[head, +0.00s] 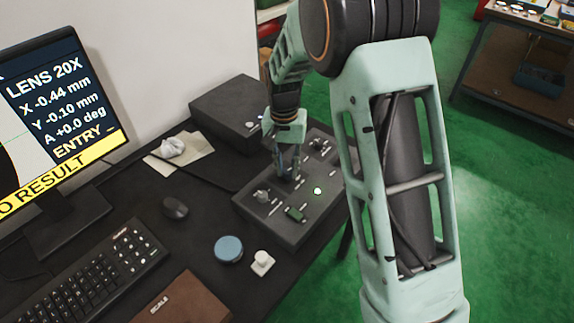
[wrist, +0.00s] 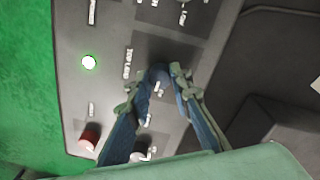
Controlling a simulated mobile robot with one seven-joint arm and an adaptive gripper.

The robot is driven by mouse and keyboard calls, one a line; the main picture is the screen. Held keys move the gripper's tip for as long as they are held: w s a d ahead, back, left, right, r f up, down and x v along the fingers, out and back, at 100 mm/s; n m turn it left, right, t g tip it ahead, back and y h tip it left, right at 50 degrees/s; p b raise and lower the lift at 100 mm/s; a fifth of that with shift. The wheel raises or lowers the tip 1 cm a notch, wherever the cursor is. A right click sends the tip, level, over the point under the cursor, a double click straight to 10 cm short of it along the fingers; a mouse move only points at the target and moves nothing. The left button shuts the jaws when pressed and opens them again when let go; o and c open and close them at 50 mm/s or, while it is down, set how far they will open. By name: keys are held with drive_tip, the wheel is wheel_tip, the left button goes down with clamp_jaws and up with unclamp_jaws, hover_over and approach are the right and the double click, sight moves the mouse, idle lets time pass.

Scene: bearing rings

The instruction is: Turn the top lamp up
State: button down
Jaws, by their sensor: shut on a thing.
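The dark control box (head: 318,216) stands on the desk with several knobs, a lit green light (head: 317,190) and small white labels. My gripper (head: 289,172) points down over the middle of its top panel. In the wrist view my gripper (wrist: 161,76) has its two fingertips closed around a dark knob (wrist: 159,73), beside a white label too blurred to read surely. The fingers hide part of this knob, and its turn position does not show. The panel (wrist: 108,40) also bears a red control (wrist: 90,136) and a pale one (wrist: 140,152).
A monitor (head: 60,110) reads LENS 20X. A dark box (head: 232,108) stands behind the control box.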

sight(286, 170)
drive_tip(key=shift+m, duration=0.8)
drive_tip(key=shift+w, duration=0.1)
drive_tip(key=c, duration=1.7)
unclamp_jaws()
drive_tip(key=shift+c, duration=0.2)
wheel_tip(286, 170, up, 12)
drive_tip(key=shift+a, duration=0.2)
